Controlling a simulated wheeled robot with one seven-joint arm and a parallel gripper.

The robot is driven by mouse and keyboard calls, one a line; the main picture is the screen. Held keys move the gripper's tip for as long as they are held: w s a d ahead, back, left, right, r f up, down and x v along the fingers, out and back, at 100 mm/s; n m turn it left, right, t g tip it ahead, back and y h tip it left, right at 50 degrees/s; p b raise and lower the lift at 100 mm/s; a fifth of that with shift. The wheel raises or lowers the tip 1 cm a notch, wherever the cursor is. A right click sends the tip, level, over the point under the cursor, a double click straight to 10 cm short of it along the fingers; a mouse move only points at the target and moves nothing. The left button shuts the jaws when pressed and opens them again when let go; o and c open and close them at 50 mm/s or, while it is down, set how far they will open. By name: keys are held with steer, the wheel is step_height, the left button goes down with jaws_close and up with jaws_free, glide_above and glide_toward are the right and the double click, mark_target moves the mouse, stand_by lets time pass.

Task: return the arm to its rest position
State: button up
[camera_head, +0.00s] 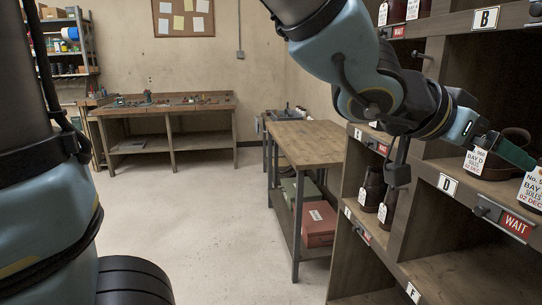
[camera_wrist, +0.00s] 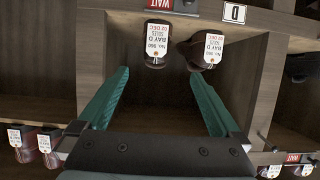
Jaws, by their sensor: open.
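My gripper (camera_head: 515,152) is at the right in the head view, by the mouth of bay D; it also shows in the wrist view (camera_wrist: 158,74). Its two green fingers are wide apart with nothing between them. A pair of dark shoes stands in bay D, one shoe (camera_wrist: 155,62) with a white tag and the other (camera_wrist: 190,48) with a matching tag. In the wrist view both lie just beyond the fingertips, and I cannot tell how far. In the head view the finger partly hides a brown shoe (camera_head: 494,166).
The wooden rack (camera_head: 417,232) has several labelled bays with red WAIT signs; its dividers and shelf edges are close around my gripper. Other tagged shoes (camera_head: 374,186) stand in a neighbouring bay. A wooden bench (camera_head: 308,142) stands left of the rack. The floor (camera_head: 200,220) is clear.

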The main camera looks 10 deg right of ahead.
steer(key=w+a+f+n+t+y, duration=0.2)
steer(key=w+a+f, duration=0.15)
steer(key=w, duration=0.35)
steer(key=w+a+f+n+t+y, duration=0.1)
steer(key=w+a+f+n+t, duration=0.25)
steer(key=w, duration=0.45)
steer(key=w+a+f+n+y, duration=0.5)
steer(key=w+a, duration=0.4)
steer(key=a, duration=0.4)
steer(key=s+a+f+n+g+y, duration=0.2)
steer(key=a+f, duration=0.3)
steer(key=a, duration=0.6)
steer(key=s+a+f+n+g+y, duration=0.1)
steer(key=a+f+n+g+y, duration=0.1)
steer(key=a, duration=0.9)
step_height(320, 180, down, 3)
steer(key=shift+s+a+f+n+y, duration=0.2)
steer(key=shift+s+a+n+y, duration=0.3)
steer(key=shift+n, duration=0.55)
